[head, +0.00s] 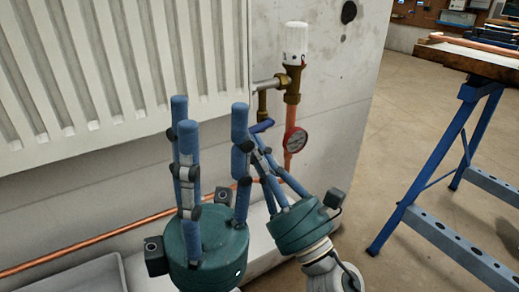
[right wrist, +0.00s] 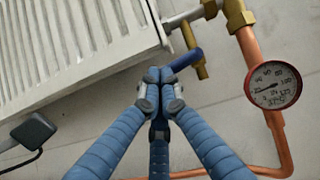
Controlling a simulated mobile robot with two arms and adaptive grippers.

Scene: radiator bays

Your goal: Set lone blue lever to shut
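The blue lever (head: 262,126) sits on a brass valve under the radiator's right end. In the right wrist view the lever (right wrist: 184,59) slants up to the right from just beyond my fingertips. My right gripper (head: 258,152) points up at it, and its fingers are closed together in the right wrist view (right wrist: 159,78). The fingertips are at or very near the lever's lower end; I cannot tell whether they touch it. My left gripper (head: 210,106) stands upright to the left, its fingers spread apart with nothing between them.
The white radiator (head: 120,70) fills the upper left. A white-capped valve (head: 296,45), a copper pipe (right wrist: 257,55) and a round gauge (head: 295,140) are right of the lever. A blue-legged workbench (head: 430,160) stands at right, with bare floor before it.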

